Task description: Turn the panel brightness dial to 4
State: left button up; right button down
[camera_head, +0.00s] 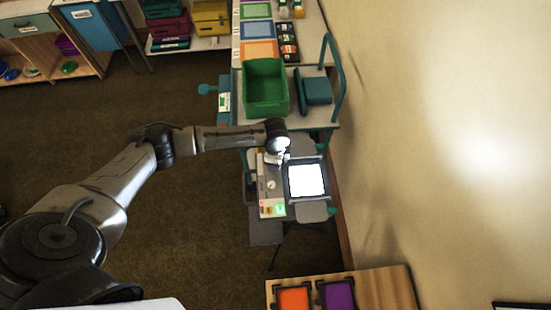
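A light panel (306,180) glows bright white at the right of a small console (265,200) on a cart. A small pale round dial (271,185) shows on the console's face, left of the panel. Its number markings are too small to read. My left gripper (276,158) is over the console's upper end, just above the dial in the picture. Its fingers are small and washed out, so I cannot tell whether they are open or touching anything. My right gripper is not in view.
Small lit buttons (280,209) sit at the console's lower end. A green bin (265,88) and a teal cart handle (334,75) stand beyond it. A wooden table (385,288) with orange (294,299) and purple (338,294) trays is nearer. The wall (450,130) is close on the right.

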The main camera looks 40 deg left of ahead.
pick_arm(q)
jog(key=shift+c, duration=0.4)
jog(key=c, duration=0.9)
jog(key=shift+o, duration=0.2)
jog(key=shift+r+n+p, duration=0.2)
jog(key=shift+n+p, duration=0.2)
jog(key=shift+p, duration=0.4)
jog(key=n+p, duration=0.4)
jog(key=shift+p, duration=0.4)
jog(key=n+p, duration=0.2)
jog(key=shift+n, duration=0.4)
jog(key=shift+f+n+p, duration=0.15)
jog(key=shift+n+p, duration=0.6)
jog(key=shift+n, duration=0.05)
